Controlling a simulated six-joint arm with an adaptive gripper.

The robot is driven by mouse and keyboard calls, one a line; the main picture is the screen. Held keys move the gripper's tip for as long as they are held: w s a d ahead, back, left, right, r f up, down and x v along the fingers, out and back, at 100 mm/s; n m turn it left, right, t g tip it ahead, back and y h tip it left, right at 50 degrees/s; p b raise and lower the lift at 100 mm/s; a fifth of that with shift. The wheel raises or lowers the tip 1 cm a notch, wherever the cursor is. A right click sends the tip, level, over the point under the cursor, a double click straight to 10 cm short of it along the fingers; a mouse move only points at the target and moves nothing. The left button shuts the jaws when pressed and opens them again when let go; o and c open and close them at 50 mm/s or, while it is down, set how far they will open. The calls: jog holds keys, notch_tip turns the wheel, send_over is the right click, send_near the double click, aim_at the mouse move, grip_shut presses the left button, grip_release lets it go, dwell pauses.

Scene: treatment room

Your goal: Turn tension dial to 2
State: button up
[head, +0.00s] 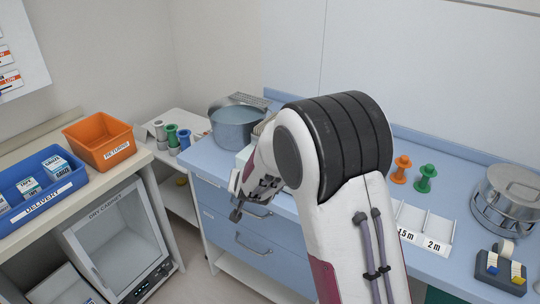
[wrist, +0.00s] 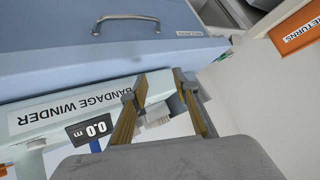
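In the head view my gripper (head: 247,197) hangs at the counter's front edge. Contact cannot be told.
My arm covers the counter's middle. A metal pot (head: 235,128) stands behind the gripper. Orange (head: 400,170) and green (head: 425,179) spools, a length tray (head: 422,232) and a steamer pot (head: 510,194) are on the right. A drawer handle (head: 253,246) juts below.

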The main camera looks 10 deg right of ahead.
jog(key=w+d+r+t+h, duration=0.1)
jog(key=d+r+t+h, duration=0.2)
jog(key=d, duration=0.4)
notch_tip(320, 180, up, 2)
jog(key=shift+w+d+r+h, duration=0.1)
jog(key=shift+w+d+h, duration=0.2)
jog(key=shift+h, duration=0.2)
jog(key=shift+x, duration=3.85)
jog(key=c, duration=0.8)
